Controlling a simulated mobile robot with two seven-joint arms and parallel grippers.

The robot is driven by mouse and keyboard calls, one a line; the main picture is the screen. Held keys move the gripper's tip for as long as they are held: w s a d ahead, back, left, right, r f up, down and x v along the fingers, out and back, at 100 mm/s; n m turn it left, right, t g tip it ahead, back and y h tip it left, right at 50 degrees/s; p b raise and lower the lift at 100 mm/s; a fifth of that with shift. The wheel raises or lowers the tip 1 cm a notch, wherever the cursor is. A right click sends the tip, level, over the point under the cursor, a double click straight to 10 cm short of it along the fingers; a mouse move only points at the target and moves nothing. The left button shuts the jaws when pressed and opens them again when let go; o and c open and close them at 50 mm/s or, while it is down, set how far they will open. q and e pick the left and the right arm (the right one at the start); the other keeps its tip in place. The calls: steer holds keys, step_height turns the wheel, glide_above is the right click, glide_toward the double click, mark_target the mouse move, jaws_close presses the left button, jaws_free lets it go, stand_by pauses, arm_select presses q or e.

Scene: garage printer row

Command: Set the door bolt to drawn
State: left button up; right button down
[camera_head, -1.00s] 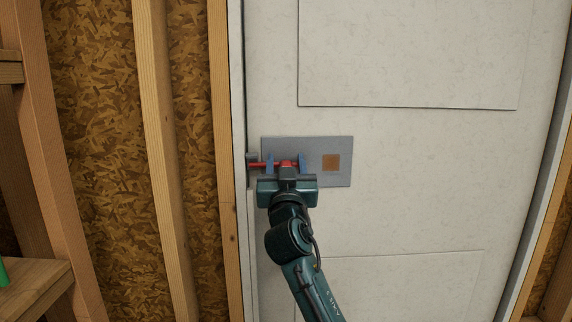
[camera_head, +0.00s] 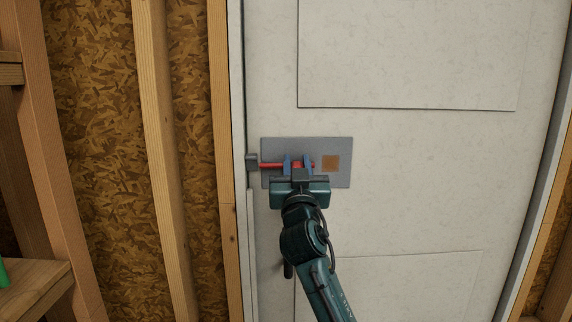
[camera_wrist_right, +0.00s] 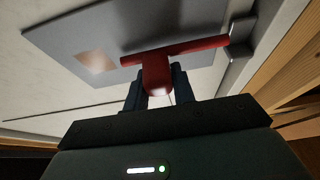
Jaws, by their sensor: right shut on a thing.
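The door bolt is a red bar (camera_head: 271,166) lying level on a grey plate (camera_head: 342,148) on the white door. Its left end is close to the grey keeper block (camera_head: 251,162) at the door's edge; I cannot tell whether the tip is just clear of it. My right gripper (camera_head: 298,164) is shut on the bolt's red handle, which shows between the dark fingers in the right wrist view (camera_wrist_right: 157,76). There the bar (camera_wrist_right: 200,46) runs across above the fingers, its right end beside the keeper (camera_wrist_right: 238,40). My left gripper is not in view.
A brown-orange square (camera_head: 330,163) marks the plate right of the bar. The pale door (camera_head: 430,180) fills the right, with raised panels. Wooden studs (camera_head: 165,160) and chipboard (camera_head: 90,120) stand at the left. A wooden shelf (camera_head: 35,288) with a green thing juts in at lower left.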

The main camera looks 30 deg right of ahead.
steer(key=shift+s+d, duration=0.35)
steer(key=shift+d, duration=0.25)
steer(key=c, duration=1.2)
jaws_free()
steer(key=shift+s+d, duration=0.1)
steer(key=shift+d, duration=0.1)
steer(key=shift+o, duration=0.2)
steer(key=shift+a, duration=0.1)
arm_select(q)
steer(key=b, duration=0.3)
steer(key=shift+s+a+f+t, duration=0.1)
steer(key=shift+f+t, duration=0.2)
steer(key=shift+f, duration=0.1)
arm_select(e)
steer(key=v, duration=1.3)
